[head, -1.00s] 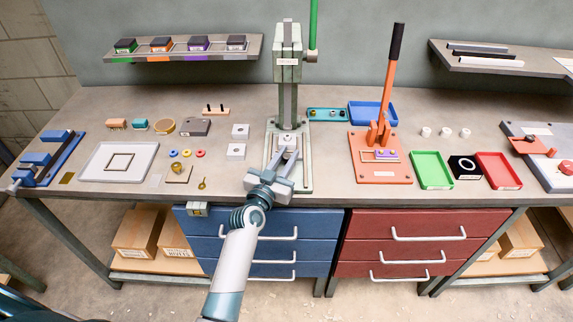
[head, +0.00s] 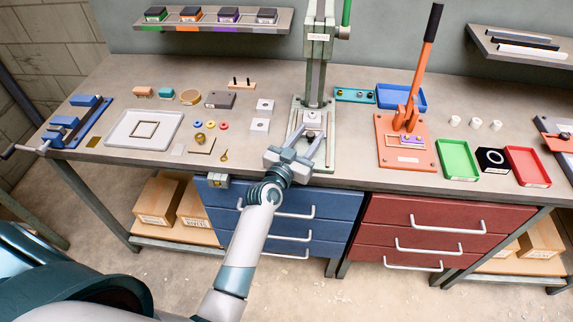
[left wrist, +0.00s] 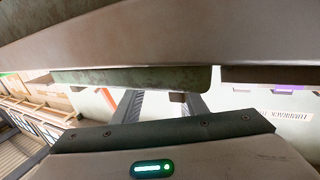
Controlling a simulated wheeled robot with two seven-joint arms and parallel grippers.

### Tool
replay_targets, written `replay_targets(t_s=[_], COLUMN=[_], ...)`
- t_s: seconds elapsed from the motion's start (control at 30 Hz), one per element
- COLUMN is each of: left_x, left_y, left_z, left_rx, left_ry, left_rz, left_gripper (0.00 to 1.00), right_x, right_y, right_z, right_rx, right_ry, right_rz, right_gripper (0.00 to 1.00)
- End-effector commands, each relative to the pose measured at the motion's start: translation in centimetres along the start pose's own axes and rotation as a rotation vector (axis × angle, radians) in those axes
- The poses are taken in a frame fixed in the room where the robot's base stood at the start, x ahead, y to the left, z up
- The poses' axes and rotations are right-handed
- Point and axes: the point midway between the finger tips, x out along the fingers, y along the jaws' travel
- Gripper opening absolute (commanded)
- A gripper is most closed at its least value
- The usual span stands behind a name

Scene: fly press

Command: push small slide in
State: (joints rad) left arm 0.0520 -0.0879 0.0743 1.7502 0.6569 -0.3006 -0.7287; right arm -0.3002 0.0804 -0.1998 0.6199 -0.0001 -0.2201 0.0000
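The grey-green fly press (head: 319,45) stands at the middle of the bench, with its pale base plate (head: 325,155) reaching the front edge. A small light-grey part (head: 312,117) sits on the base below the ram. I cannot tell for sure which piece is the small slide. My left gripper (head: 307,140) is at the front of the press base, its two fingers apart and pointing inward. The fingers (left wrist: 160,104) also show apart in the left wrist view, with a greenish edge (left wrist: 140,77) across them. Contact is hidden. My right gripper is not in view.
An orange lever press (head: 407,150) stands to the right, beside green (head: 458,160) and red (head: 527,167) trays. Small blocks and rings lie left of the fly press, near a white tray (head: 115,143). Blue drawers (head: 325,228) are under the bench front.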

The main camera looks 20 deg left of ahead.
Motion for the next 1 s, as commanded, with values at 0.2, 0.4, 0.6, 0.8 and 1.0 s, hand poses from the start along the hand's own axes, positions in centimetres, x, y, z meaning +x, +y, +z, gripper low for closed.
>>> replay_targets(t_s=[0.2,0.4,0.6,0.8,1.0], left_x=[-3.5,-7.5,-11.4,-14.4,-15.7], left_y=[0.0,0.0,-0.1,-0.1,-0.1], left_z=[0.3,0.4,0.4,0.3,0.1], left_rx=[0.0,0.0,0.001,0.001,-0.001], left_ry=[-0.001,-0.002,-0.002,-0.002,-0.001], left_rz=[0.0,0.0,0.0,0.0,0.0], left_gripper=[0.39,0.39,0.39,0.39,0.39], right_x=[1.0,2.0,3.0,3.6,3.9], right_y=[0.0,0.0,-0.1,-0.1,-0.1], right_z=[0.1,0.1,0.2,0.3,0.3], right_rx=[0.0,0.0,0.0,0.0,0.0], right_ry=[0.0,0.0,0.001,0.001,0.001], right_rz=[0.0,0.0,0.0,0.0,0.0], right_gripper=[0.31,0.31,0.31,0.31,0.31])
